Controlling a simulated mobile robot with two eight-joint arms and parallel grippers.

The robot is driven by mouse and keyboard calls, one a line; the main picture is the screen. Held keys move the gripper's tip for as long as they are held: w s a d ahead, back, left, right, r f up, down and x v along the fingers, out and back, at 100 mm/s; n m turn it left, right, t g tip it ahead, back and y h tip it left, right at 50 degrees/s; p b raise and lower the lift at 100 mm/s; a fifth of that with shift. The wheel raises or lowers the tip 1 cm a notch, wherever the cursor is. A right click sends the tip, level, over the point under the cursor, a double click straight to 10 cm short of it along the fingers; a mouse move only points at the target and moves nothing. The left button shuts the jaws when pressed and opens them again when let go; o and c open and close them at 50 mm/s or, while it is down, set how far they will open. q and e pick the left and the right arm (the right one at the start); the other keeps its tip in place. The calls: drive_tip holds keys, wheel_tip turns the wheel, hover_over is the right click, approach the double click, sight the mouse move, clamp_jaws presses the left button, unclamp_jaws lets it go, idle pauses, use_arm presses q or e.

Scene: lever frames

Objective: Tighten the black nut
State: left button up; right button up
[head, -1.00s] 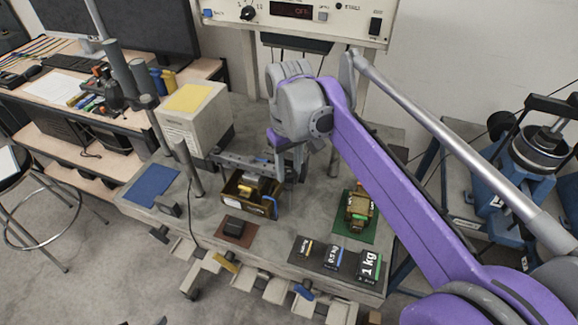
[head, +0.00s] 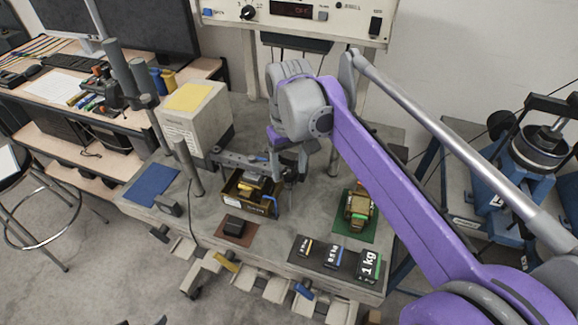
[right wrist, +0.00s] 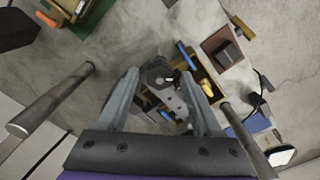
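In the right wrist view a dark, roughly six-sided piece that looks like the black nut (right wrist: 157,75) lies in the middle, beyond and between my fingertips. It is small and blurred, so its tightness cannot be told. My right gripper (right wrist: 165,85) is open, with a wide gap between its two grey fingers. I cannot tell whether either finger touches the nut. In the head view my right gripper (head: 290,170) points down at the right end of a grey lever bar (head: 240,160), and my wrist hides the nut. My left gripper is not in view.
An open brown box (head: 235,201) with metal and yellow parts sits by the lever. Grey posts (head: 188,168) stand on the bench. Labelled weights (head: 333,257), a brass device on a green mat (head: 358,208) and a dark block (head: 235,226) lie in front.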

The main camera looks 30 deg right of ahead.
drive_tip(key=shift+r, duration=0.1)
wheel_tip(320, 180, up, 11)
drive_tip(key=shift+f+p, duration=0.2)
drive_tip(key=shift+p, duration=0.15)
idle(0.3)
idle(0.4)
